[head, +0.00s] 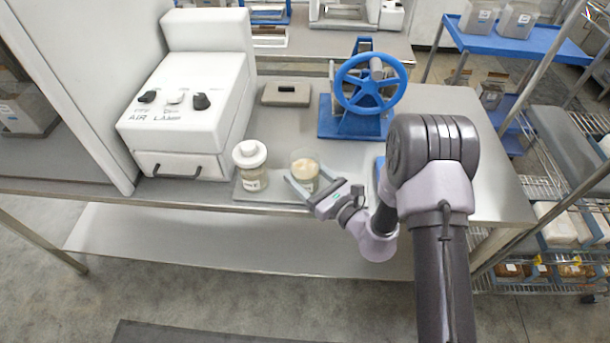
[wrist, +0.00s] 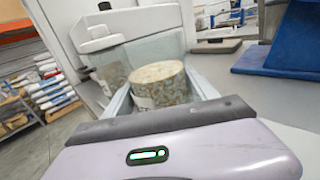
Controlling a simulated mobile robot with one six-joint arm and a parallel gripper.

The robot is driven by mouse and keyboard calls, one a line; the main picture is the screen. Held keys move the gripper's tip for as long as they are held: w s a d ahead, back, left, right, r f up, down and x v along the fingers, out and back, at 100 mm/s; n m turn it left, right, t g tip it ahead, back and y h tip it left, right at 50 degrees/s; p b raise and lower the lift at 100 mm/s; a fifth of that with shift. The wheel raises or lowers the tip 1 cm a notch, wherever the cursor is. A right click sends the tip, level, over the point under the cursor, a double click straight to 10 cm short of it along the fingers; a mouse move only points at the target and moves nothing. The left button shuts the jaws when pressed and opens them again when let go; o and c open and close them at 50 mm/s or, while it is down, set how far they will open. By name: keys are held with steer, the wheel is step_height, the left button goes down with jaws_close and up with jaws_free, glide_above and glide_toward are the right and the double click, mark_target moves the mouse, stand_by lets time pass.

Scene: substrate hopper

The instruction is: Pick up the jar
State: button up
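An open clear jar (head: 304,164) with beige, speckled contents stands near the front of the steel table, at the right end of a thin grey tray (head: 278,196). My gripper (head: 305,173) reaches in from the right, with one finger on each side of this jar. In the wrist view, the jar (wrist: 160,82) sits between the two fingers, very close to both. I cannot tell whether the fingers press on it. A second jar (head: 251,178) with a white lid stands just left of it on the tray; it also shows in the wrist view (wrist: 112,72).
A white air lamp box (head: 190,105) stands at the left. A grey block (head: 286,94) lies behind the jars. A blue handwheel press (head: 369,83) stands at the back right, near my arm. Some bare table lies between the jars and the block.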

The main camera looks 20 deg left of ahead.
mark_target(296, 156)
steer(key=c, duration=0.8)
steer(key=shift+r, duration=0.3)
step_height(296, 156, up, 4)
steer(key=shift+f+p, duration=0.2)
steer(key=shift+p, duration=0.95)
steer(key=s+d, duration=0.2)
steer(key=s, duration=0.2)
steer(key=s+d, duration=0.3)
steer(key=s, duration=0.2)
steer(key=s+d, duration=0.2)
steer(key=s, duration=0.3)
steer(key=shift+d+r+p, duration=0.35)
steer(key=shift+r, duration=0.05)
